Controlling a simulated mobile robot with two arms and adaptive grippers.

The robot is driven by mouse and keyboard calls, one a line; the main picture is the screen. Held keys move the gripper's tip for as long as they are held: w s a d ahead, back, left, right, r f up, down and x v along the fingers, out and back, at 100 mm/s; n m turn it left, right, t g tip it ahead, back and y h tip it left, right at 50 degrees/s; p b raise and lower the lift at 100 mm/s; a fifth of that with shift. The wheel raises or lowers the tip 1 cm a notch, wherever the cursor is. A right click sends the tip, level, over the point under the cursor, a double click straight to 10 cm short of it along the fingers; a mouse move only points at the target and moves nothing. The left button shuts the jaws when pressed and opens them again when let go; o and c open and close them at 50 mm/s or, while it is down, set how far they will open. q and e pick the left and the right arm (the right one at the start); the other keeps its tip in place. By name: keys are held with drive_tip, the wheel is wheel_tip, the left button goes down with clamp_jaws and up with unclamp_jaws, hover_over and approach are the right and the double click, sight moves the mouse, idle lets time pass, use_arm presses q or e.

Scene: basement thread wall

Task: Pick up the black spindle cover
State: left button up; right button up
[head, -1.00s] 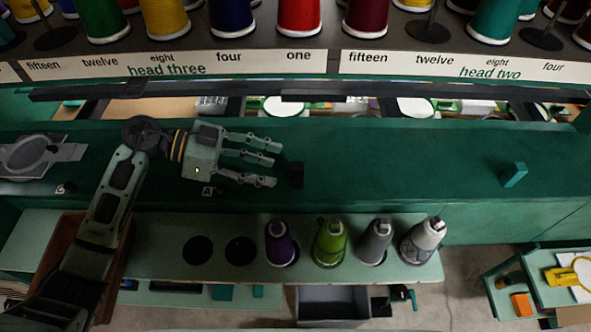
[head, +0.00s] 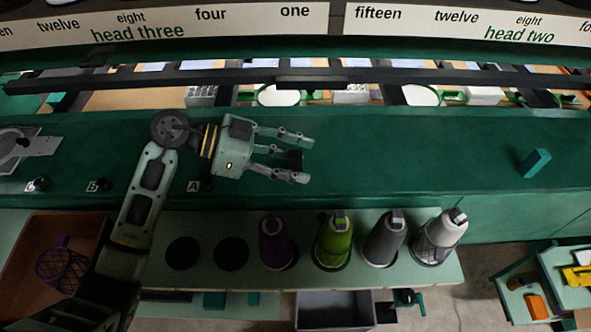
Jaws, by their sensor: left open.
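The black spindle cover (head: 294,159) is a small dark block on the green machine bed. My left gripper (head: 306,159) lies over the bed with its fingers pointing right. Its fingers are spread, with the cover between their tips. They partly frame it, and I cannot tell whether either finger touches it. My right gripper is out of view.
A teal block (head: 533,163) lies on the bed to the right. Purple (head: 276,243), green (head: 334,240), grey (head: 384,240) and white cones (head: 440,237) stand in a rack in front. A brown bin (head: 25,240) is at lower left.

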sight(298, 155)
use_arm(q)
drive_tip(key=shift+s, duration=0.1)
drive_tip(key=c, duration=0.9)
drive_tip(key=shift+r, duration=0.15)
drive_tip(key=shift+r, duration=0.25)
drive_tip(key=r, duration=0.2)
drive_tip(key=r+b, duration=0.1)
drive_tip(key=shift+d+r, duration=0.35)
drive_tip(key=shift+r, duration=0.05)
drive_tip(key=d+r, duration=0.2)
drive_tip(key=d, duration=0.1)
drive_tip(key=s+d+r+b, duration=0.1)
drive_tip(key=d+r, duration=0.1)
drive_tip(key=d, duration=0.2)
drive_tip(key=s+d+r, duration=0.1)
drive_tip(key=d+r, duration=0.1)
drive_tip(key=d, duration=0.2)
drive_tip(key=shift+s+r, duration=0.1)
drive_tip(key=shift+r, duration=0.15)
